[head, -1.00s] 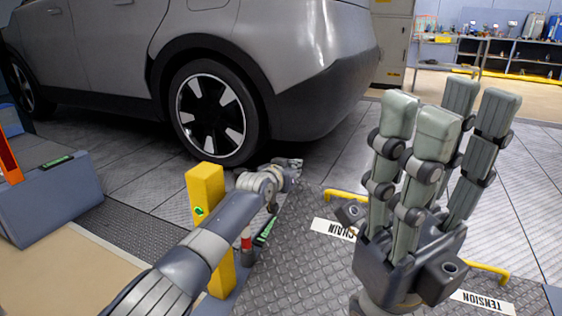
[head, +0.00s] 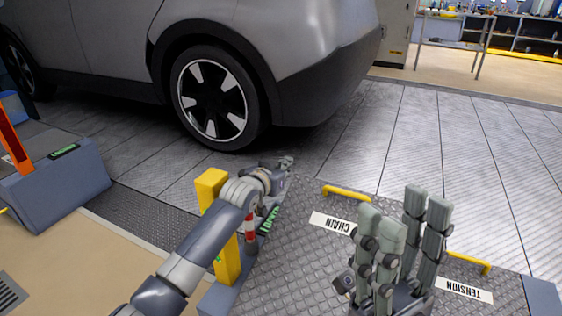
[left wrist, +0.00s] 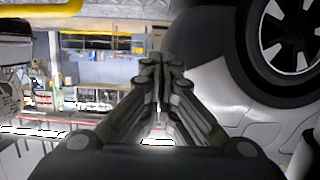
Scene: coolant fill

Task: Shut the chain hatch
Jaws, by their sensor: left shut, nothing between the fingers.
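The CHAIN label (head: 333,222) lies on the dark diamond-plate floor panel (head: 296,262) in the head view, with a yellow handle (head: 346,191) at its far edge. The plating around the label looks flat; I cannot tell where the hatch's own edges run. My left gripper (head: 286,163) is beyond the yellow post, left of that handle and apart from it. Its fingers are together and empty in the left wrist view (left wrist: 160,75). My right gripper (head: 403,207) points up in front of the panel, with its finger pairs apart and nothing between them. It hides part of the plating.
A TENSION label (head: 464,290) and a second yellow handle (head: 468,262) are at the right. A grey car (head: 300,60) stands behind. Floor at the right is clear.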

